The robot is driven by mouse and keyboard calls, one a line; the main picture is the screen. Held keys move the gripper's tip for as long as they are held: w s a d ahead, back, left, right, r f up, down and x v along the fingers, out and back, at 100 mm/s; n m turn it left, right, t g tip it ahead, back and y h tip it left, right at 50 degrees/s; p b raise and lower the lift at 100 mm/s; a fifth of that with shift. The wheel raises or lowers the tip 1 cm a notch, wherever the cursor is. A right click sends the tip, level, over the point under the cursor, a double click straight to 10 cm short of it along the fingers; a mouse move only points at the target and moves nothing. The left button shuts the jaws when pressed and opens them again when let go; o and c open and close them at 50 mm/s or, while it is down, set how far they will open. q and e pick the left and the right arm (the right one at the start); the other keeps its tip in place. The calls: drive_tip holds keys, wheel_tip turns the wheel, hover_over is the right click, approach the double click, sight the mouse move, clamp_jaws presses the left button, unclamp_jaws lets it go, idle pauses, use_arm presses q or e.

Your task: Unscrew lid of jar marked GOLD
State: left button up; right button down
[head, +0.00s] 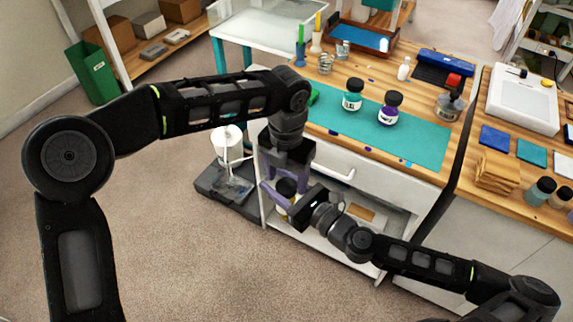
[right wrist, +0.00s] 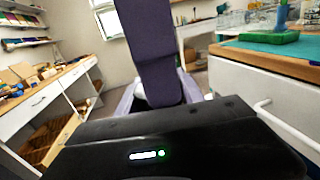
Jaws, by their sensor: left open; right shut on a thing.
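A small jar with a dark lid (head: 286,186) is held in front of the workbench in the head view. Its label is hidden, so I cannot read a marking. My right gripper (head: 291,207) is shut on this jar from the right and hides much of its body. My left gripper (head: 282,183), with purple fingers pointing down, is open just above and around the lid; I cannot tell whether the fingers touch it. In the right wrist view a purple finger (right wrist: 150,50) stands large in front, and the jar is mostly hidden.
A teal-labelled jar (head: 352,97) and a purple-labelled jar (head: 389,110) stand on the teal mat (head: 425,140). The bench's white drawer (head: 330,168) is close behind my grippers. Open floor lies in front.

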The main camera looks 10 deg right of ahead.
use_arm(q)
drive_tip(key=shift+f, duration=0.95)
drive_tip(key=shift+c, duration=0.2)
clamp_jaws()
drive_tip(key=shift+o, duration=0.7)
unclamp_jaws()
drive_tip(key=shift+r, duration=0.1)
drive_tip(key=shift+r, duration=2.15)
